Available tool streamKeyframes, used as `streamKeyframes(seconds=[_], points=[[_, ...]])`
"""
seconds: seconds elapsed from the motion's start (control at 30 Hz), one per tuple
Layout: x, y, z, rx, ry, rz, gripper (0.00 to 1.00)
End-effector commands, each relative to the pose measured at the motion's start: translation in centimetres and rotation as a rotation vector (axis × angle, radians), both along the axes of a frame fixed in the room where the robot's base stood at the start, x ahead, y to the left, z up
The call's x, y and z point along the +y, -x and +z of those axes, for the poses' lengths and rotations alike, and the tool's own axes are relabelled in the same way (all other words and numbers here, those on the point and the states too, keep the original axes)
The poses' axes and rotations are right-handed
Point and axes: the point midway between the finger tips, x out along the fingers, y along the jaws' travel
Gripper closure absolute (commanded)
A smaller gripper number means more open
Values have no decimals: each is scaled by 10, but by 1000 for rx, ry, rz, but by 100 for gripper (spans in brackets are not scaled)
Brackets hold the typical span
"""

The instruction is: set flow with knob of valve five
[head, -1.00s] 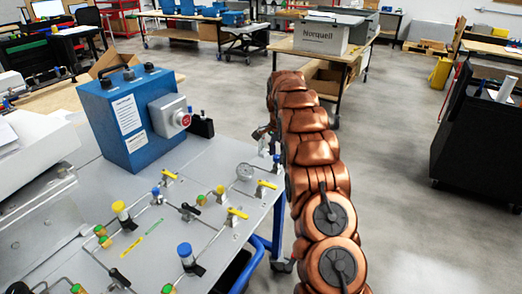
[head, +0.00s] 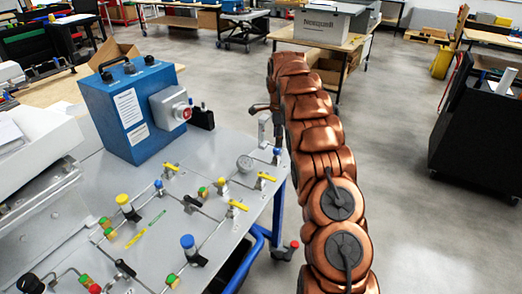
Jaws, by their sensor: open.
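A grey panel table (head: 80,250) on the left carries a bench of tubing, valves and knobs. Among them are a large blue knob (head: 188,243), a yellow knob (head: 123,199), a small blue knob (head: 159,185) and yellow levers (head: 238,205). I cannot read any number that marks valve five. My copper arm stretches away along the table's right side.
A blue box (head: 128,108) with a red knob on a grey housing stands at the back of the table. A black cart (head: 480,130) is at the right. A workbench with a labelled box (head: 318,25) stands behind. Grey floor between is clear.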

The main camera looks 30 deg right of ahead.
Motion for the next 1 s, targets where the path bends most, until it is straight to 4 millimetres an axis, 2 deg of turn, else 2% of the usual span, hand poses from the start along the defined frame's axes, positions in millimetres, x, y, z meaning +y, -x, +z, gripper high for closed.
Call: streamKeyframes(seconds=[0.47,1.0], points=[[1,1,34,2,-1,2,44],[29,19,59,18,8,150,44]])
